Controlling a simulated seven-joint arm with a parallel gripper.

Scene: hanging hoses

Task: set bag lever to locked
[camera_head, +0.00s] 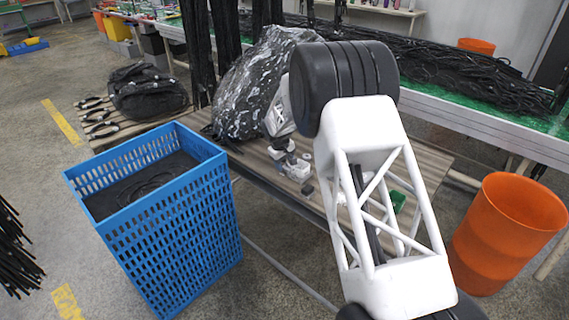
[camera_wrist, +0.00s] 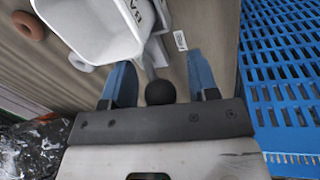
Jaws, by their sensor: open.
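A white device (camera_wrist: 95,30) fills the top left of the wrist view. Its face carries upside-down lettering that seems to read "BAG". A lever with a grey stem and a round black knob (camera_wrist: 160,92) extends from it. My gripper (camera_wrist: 158,66) is open, with one blue finger on each side of the lever. The knob sits between the fingers, near the palm, with visible gaps to both. In the head view the white device (camera_head: 298,170) stands small on the slatted table, beneath my gripper (camera_head: 284,160). The lever's setting cannot be read.
A blue perforated crate (camera_head: 190,230) stands left of the table, and shows close on the right in the wrist view (camera_wrist: 285,85). A speckled dark bag (camera_head: 250,90) is behind the device. Pliers (camera_head: 98,115) lie at the far left. An orange bin (camera_head: 505,230) stands right.

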